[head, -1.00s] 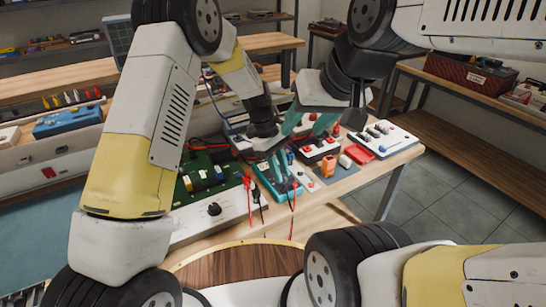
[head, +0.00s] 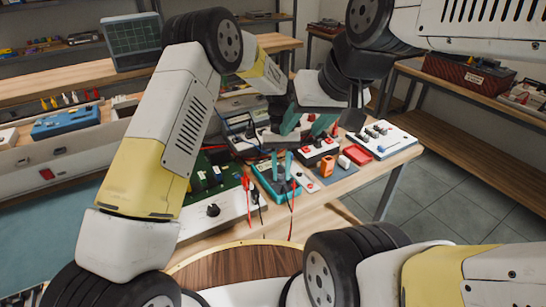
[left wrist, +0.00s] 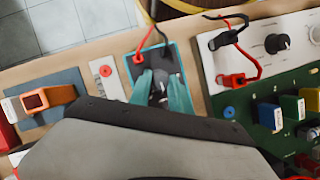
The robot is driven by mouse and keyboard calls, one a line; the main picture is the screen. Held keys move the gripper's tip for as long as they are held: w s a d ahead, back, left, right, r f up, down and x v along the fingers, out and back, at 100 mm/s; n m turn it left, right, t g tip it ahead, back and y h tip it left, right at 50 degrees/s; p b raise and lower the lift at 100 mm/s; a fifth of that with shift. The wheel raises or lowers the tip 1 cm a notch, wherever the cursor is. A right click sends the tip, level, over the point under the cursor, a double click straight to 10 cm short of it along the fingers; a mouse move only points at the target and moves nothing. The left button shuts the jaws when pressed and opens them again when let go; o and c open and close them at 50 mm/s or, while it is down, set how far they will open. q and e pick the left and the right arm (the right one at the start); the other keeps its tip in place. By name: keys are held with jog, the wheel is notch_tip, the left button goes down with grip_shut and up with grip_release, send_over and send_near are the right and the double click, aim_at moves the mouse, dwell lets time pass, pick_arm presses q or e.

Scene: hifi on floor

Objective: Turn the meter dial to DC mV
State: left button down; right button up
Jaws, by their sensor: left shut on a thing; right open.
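The meter is a teal-edged box with a dark face (head: 266,184) on the bench in the head view. It also shows in the left wrist view (left wrist: 178,58), with red and black leads at its far end. My left gripper (head: 281,164) is down at the meter. In the left wrist view its teal fingers (left wrist: 161,90) stand on either side of the small dark dial (left wrist: 158,86) and are shut on it. The dial's markings are too small to read. My right gripper (head: 308,124) is open and empty, above and behind the meter.
A green board with a white front panel and black knob (head: 213,210) lies left of the meter. Leads hang over the front edge.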

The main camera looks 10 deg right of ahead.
pick_arm(q)
jog(key=shift+d+m, duration=0.1)
jog(key=shift+m, duration=0.5)
jog(key=c, duration=1.2)
grip_release()
jog(key=v, duration=0.6)
jog(key=shift+w+d+r, duration=0.15)
jog(key=shift+r, duration=0.15)
jog(key=shift+w+r, duration=0.2)
jog(key=shift+r, duration=0.35)
